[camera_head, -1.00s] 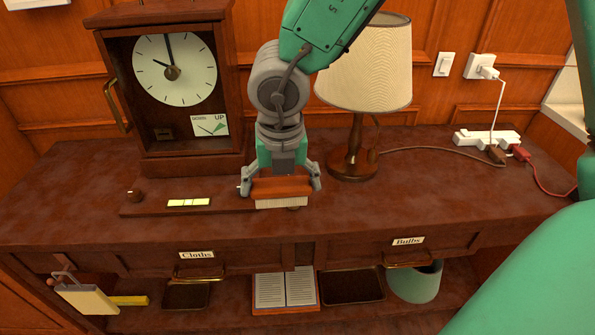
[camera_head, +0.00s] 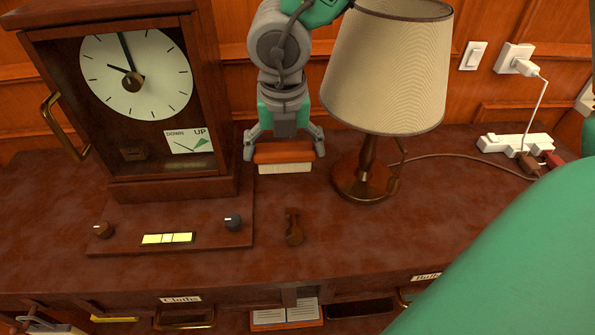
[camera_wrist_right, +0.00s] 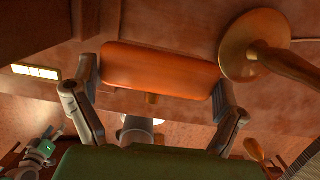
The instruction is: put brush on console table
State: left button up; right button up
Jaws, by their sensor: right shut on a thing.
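The brush (camera_head: 285,158) has an orange-brown wooden back and pale bristles pointing down. My right gripper (camera_head: 284,150) is shut on it, one finger at each end. In the right wrist view the brush back (camera_wrist_right: 160,71) spans between the two fingers. The console table (camera_head: 370,240) is dark reddish-brown wood. The brush is over its back part, between the clock and the lamp. I cannot tell for sure whether the bristles touch the top.
A tall clock case (camera_head: 120,100) stands at left, its base carrying knobs and a lit strip (camera_head: 168,238). A lamp (camera_head: 385,75) stands close right of the brush. A small wooden piece (camera_head: 292,228) lies in front. A power strip (camera_head: 515,143) is at back right.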

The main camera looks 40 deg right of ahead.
aim_at(297, 147)
jog(key=s+a+f+b, duration=0.1)
jog(key=s+a+b, duration=0.2)
jog(key=s+b, duration=0.4)
jog(key=s+a+f+b, duration=0.1)
jog(key=s+a+b, duration=0.2)
jog(key=s+b, duration=0.45)
jog(key=w+d+p, duration=0.2)
jog(key=w+p, duration=0.2)
jog(key=p, duration=0.1)
jog(key=w+d+p, duration=0.3)
jog(key=w+p, duration=0.2)
jog(key=p, duration=0.1)
jog(key=w+d+p, duration=0.3)
jog(key=w+p, duration=0.2)
jog(key=p, duration=0.1)
jog(key=shift+d+r, duration=0.15)
jog(key=shift+d, duration=0.05)
jog(key=f, duration=0.1)
jog(key=d+f, duration=0.1)
jog(key=f+b, duration=0.1)
jog(key=shift+w+d, duration=0.2)
jog(key=shift+w, duration=0.1)
jog(key=f, duration=0.2)
jog(key=f+b, duration=0.1)
jog(key=shift+a+f, duration=0.25)
jog(key=shift+f, duration=0.15)
jog(key=shift+w+f, duration=0.2)
